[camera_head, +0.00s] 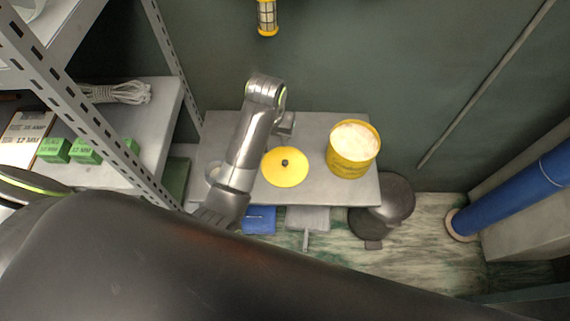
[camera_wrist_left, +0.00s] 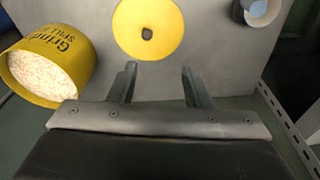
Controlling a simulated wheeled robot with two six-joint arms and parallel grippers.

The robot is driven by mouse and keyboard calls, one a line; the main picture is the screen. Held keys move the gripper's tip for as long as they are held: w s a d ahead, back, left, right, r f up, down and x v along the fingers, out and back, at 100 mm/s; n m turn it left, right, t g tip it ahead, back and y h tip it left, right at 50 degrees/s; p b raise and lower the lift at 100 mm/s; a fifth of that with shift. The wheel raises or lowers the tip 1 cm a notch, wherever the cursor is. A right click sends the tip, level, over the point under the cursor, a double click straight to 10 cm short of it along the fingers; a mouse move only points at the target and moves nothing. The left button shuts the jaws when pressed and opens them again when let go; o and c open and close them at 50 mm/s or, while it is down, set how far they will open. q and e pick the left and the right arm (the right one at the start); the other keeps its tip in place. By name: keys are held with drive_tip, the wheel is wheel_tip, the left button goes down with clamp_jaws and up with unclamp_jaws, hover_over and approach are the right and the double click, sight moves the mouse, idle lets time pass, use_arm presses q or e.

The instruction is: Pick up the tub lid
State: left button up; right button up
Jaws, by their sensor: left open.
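The tub lid (camera_head: 284,168) is a flat yellow disc with a small dark knob at its centre, lying on the grey table. In the left wrist view the lid (camera_wrist_left: 150,14) is at the top, just beyond my fingertips, its far edge cut off. My left gripper (camera_head: 287,124) is near the table's back edge, behind the lid in the head view. In the left wrist view the left gripper (camera_wrist_left: 158,71) has its two fingers apart with nothing between them. My right gripper is not in view.
An open yellow tub (camera_head: 351,156) of pale granules stands right of the lid; it also shows in the left wrist view (camera_wrist_left: 75,45). A grey cup (camera_head: 212,171) is at the table's left, partly behind my arm. A metal shelf (camera_head: 110,160) stands at left.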

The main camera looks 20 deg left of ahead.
use_arm(q)
drive_tip(key=w+d, duration=0.2)
hover_over(285, 162)
drive_tip(key=f, duration=1.1)
drive_tip(key=shift+a+p, duration=0.4)
drive_tip(key=shift+d+f, duration=0.2)
drive_tip(key=shift+f, duration=0.9)
drive_tip(key=shift+d+f, duration=0.2)
drive_tip(key=shift+f, duration=1.35)
clamp_jaws()
